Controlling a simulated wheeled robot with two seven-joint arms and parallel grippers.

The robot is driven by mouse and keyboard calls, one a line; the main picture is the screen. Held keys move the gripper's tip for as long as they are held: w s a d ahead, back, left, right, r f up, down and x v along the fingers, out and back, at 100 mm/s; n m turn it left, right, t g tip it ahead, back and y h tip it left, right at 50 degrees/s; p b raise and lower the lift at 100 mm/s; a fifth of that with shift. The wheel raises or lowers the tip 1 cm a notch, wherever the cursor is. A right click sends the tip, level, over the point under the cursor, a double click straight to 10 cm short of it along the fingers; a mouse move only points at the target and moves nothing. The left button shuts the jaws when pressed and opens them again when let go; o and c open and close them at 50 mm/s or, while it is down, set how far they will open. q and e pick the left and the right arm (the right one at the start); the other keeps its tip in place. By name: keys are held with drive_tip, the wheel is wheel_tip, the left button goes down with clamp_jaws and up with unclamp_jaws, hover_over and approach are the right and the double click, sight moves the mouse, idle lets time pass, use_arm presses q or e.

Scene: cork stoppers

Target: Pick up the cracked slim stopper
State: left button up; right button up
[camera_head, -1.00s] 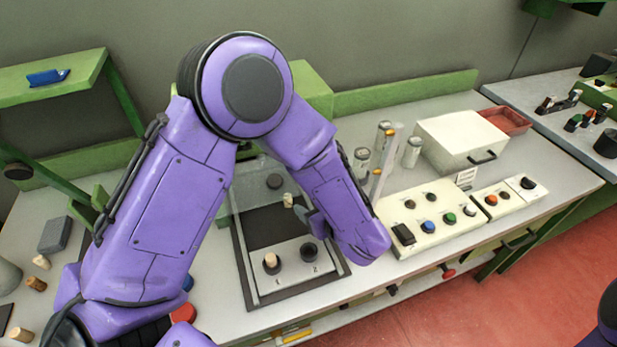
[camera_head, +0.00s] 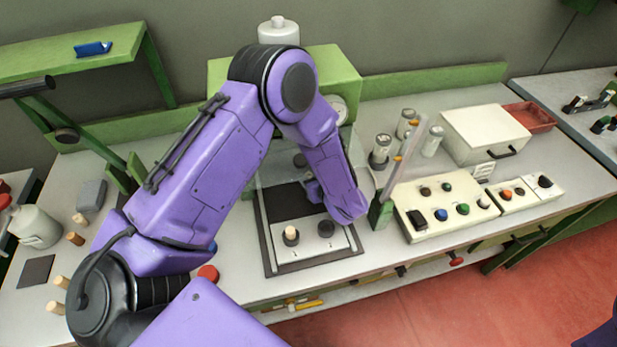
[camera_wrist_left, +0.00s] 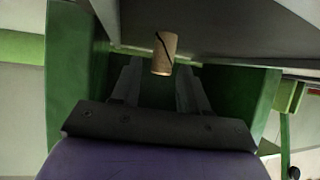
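The cracked slim stopper (camera_wrist_left: 163,54) is a pale tan cork with a dark diagonal crack, seen in the left wrist view just at the fingertips, roughly between them. My left gripper (camera_wrist_left: 160,72) has its fingers apart and looks open; I cannot tell whether a finger touches the cork. In the head view my left gripper (camera_head: 310,190) is low over the dark plate of the press fixture, and the cracked stopper is hidden behind my arm. Another cork (camera_head: 290,233) stands in the fixture's front left socket. My right gripper is not in view.
The green press (camera_head: 345,75) stands behind my arm. A clear upright panel in a green holder (camera_head: 381,212) and a button panel (camera_head: 440,210) are close on the right. Several corks (camera_head: 75,238) and a white bottle (camera_head: 38,228) are at left. A white box (camera_head: 485,130) is farther right.

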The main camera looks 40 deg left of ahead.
use_arm(q)
drive_tip(key=shift+s+r, duration=0.2)
drive_tip(key=shift+s, duration=0.15)
clamp_jaws()
drive_tip(key=shift+w+d+f, duration=0.1)
drive_tip(key=shift+w, duration=0.15)
